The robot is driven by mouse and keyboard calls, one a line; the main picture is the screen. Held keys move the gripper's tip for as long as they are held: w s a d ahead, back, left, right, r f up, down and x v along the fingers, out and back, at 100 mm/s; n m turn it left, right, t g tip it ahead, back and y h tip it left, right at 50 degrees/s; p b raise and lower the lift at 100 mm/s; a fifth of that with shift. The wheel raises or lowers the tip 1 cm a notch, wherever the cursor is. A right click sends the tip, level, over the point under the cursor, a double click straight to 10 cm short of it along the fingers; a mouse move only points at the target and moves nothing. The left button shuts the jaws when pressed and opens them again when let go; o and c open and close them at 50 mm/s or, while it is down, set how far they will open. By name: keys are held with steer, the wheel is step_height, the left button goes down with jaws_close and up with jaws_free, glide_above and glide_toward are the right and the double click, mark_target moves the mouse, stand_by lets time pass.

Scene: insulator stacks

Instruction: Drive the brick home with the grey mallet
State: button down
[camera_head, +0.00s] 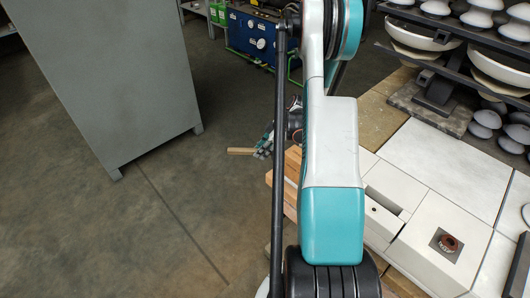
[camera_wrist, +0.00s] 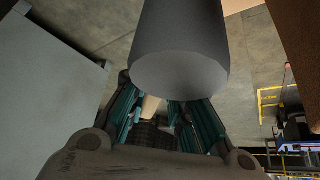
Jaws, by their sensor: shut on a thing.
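My gripper (camera_head: 265,147) is left of the workbench, partly hidden by my arm in the head view. It is shut on the wooden handle (camera_head: 241,151) of the grey mallet, whose end sticks out to the left. In the wrist view, the mallet's large grey cylindrical head (camera_wrist: 180,50) fills the upper middle, and a short piece of handle shows between the teal fingers. Pale blocks lie on the bench, with a rectangular recess (camera_head: 389,203) between them. I cannot tell for sure which block is the brick, or how deep it sits; my arm hides part of this area.
A pale block with a brown round fitting (camera_head: 447,243) is at the bench's lower right. A dark rack (camera_head: 437,88) with white insulators stands at the back right. A grey cabinet (camera_head: 105,70) stands at left. The floor (camera_head: 190,215) between cabinet and bench is clear.

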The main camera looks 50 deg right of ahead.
steer(key=shift+w+r+p, duration=0.15)
steer(key=shift+r+p, duration=1.9)
steer(key=shift+r, duration=2)
